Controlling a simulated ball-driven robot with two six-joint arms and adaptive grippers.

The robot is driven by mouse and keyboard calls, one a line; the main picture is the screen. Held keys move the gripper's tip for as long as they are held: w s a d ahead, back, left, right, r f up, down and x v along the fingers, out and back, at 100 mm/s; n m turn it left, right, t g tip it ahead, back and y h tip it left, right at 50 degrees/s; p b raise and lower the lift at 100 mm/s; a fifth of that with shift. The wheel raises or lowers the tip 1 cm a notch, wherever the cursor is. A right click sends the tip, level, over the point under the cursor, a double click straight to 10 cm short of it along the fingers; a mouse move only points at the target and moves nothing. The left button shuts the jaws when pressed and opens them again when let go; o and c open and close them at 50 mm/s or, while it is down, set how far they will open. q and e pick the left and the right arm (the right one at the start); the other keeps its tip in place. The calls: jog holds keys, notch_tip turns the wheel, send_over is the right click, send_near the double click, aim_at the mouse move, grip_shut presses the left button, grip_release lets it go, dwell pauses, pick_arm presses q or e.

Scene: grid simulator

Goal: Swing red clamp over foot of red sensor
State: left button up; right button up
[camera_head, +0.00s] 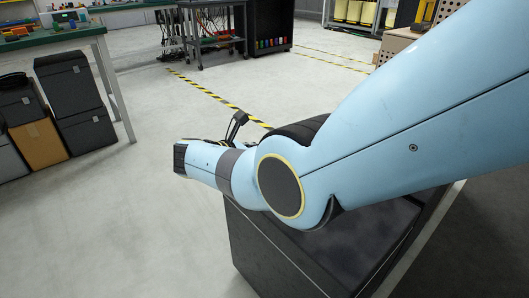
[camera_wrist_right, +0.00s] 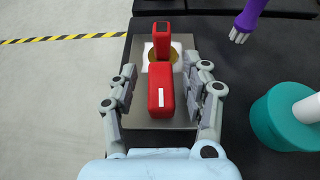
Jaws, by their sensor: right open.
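In the right wrist view a red block with a white strip (camera_wrist_right: 160,103) stands on a grey metal plate (camera_wrist_right: 184,124). Behind it is a red upright piece with a dark top (camera_wrist_right: 162,44), beside a gold disc on a white base (camera_wrist_right: 151,54). I cannot tell for sure which red part is the clamp and which the sensor. My right gripper (camera_wrist_right: 166,72) is open, with one finger on each side of the near red block; contact is unclear. The sensor's foot is not clearly visible. My left gripper is not in view.
A teal cylinder with a white top (camera_wrist_right: 285,118) stands right of the plate, and a purple tool (camera_wrist_right: 248,18) is at the upper right. All are on a dark surface. In the head view my arm hides the work area; dark bins (camera_head: 75,100) stand left.

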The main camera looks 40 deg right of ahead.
jog(key=v, duration=0.7)
jog(key=shift+a, duration=0.25)
dwell(0.3)
